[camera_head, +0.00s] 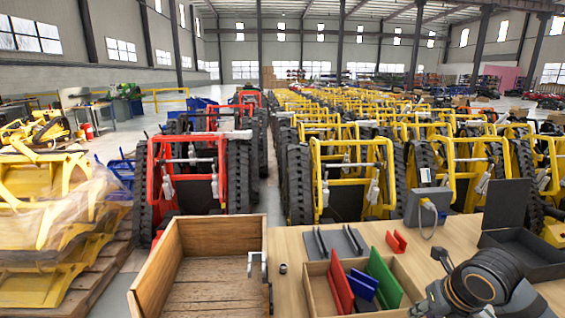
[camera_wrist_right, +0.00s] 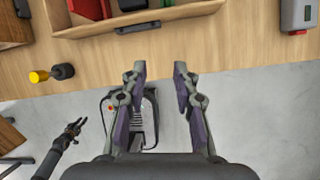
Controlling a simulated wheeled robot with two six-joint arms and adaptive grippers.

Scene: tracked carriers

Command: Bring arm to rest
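My right gripper (camera_wrist_right: 160,72) is open and empty in the right wrist view. Its two fingers stand apart over the pale floor, just off the near edge of the wooden table (camera_wrist_right: 200,58). In the head view, black joints of my right arm (camera_head: 478,285) show at the lower right, and the fingers are not visible there. My left gripper (camera_wrist_right: 76,127) shows small at the left of the right wrist view, over the floor and apart from the table. Its small prongs look parted, with nothing visible between them.
A wooden tray (camera_head: 315,292) holds red, green and blue panels. Beside it are a large open wooden box (camera_head: 198,290), a grey slotted rack (camera_head: 352,243), a red piece (camera_head: 396,241), a grey device (camera_head: 428,206) and an open black case (camera_head: 522,250).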

